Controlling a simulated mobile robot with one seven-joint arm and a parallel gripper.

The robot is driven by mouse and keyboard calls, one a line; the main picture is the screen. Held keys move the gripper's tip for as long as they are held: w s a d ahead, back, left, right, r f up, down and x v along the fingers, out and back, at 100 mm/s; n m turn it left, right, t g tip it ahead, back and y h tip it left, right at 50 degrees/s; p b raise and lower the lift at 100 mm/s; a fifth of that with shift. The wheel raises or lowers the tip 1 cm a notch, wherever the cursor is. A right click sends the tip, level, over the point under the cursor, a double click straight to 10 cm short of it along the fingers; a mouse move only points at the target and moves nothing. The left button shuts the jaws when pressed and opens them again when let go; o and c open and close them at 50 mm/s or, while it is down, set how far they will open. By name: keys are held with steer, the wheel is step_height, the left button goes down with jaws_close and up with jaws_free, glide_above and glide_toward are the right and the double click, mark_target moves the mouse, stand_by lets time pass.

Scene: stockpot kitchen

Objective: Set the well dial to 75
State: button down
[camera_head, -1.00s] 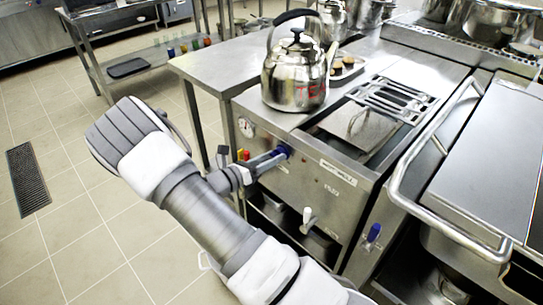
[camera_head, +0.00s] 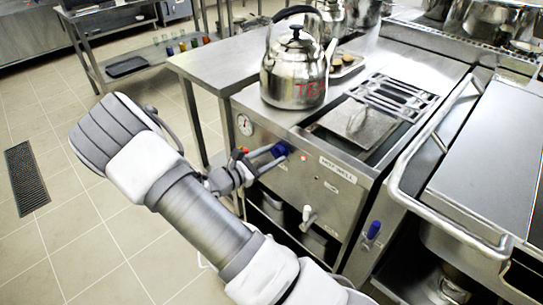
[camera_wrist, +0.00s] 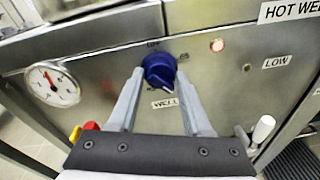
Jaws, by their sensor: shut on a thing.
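The well dial is a dark blue round knob (camera_wrist: 158,70) on the steel front panel, above a "WELL" label. It also shows in the head view (camera_head: 281,149). A white mark on the knob sits at its lower right in the wrist view. The small scale figures around it are too blurred to read surely. My gripper (camera_wrist: 159,76) is shut on the dial, one finger on each side. In the head view my arm reaches in from the lower front to the panel.
A round gauge (camera_wrist: 53,84) is at left. Red and yellow handles (camera_wrist: 84,129) are low left, a white-handled tap (camera_wrist: 262,130) low right. A kettle (camera_head: 295,75) stands on the counter above.

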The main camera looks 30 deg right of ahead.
steer(key=shift+f, duration=0.1)
stand_by(0.3)
steer(key=shift+c, duration=1.7)
jaws_free()
steer(key=p+v, duration=0.2)
steer(key=v, duration=1.5)
steer(key=shift+a+p, duration=0.2)
steer(key=shift+p, duration=0.15)
